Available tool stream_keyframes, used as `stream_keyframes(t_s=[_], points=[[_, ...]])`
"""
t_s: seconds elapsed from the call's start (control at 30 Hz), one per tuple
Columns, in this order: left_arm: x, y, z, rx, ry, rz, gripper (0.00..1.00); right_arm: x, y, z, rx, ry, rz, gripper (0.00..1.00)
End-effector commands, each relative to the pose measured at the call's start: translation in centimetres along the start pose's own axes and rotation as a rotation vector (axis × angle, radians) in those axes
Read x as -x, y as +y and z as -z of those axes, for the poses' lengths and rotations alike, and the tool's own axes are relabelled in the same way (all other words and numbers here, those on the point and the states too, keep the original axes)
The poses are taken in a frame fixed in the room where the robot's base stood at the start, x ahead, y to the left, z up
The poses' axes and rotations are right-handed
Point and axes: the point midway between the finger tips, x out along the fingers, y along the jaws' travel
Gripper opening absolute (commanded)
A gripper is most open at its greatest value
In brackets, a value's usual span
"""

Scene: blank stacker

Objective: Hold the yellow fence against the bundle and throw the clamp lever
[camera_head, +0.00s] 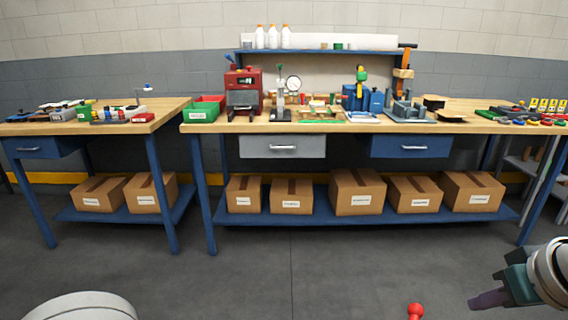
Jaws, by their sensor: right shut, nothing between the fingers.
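My right gripper (489,298) reaches in from the lower right corner above the grey floor, its dark fingers pointing left. It is shut and empty. A red ball knob (415,310) stands at the bottom edge, left of the right gripper and apart from it; what it is fixed to is cut off, so I cannot tell whether it is the clamp lever. I cannot make out the yellow fence or the bundle. My left gripper is not in view.
A long wooden workbench (300,127) with blue legs carries tools, a red machine (242,91) and a green bin (200,112). A smaller bench (165,107) stands left. Several cardboard boxes (358,192) fill the lower shelves. The floor (270,275) in front is open.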

Motion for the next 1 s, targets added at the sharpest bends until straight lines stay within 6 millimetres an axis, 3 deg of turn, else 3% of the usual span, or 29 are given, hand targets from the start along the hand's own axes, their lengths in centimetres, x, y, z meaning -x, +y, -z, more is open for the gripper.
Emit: stream_keyframes(t_s=[0.17, 0.7, 1.0], points=[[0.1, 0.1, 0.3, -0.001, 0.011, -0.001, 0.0, -0.4, 0.0, -0.2, -0.001, -0.002, 0.0, 0.0], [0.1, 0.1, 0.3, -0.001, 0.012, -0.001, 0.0, -4.2, 0.2, -2.2, 0.0, -0.001, 0.0, 0.0], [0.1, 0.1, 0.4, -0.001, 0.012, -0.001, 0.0, -4.4, 0.2, -2.3, 0.0, 0.001, 0.0, 0.0]])
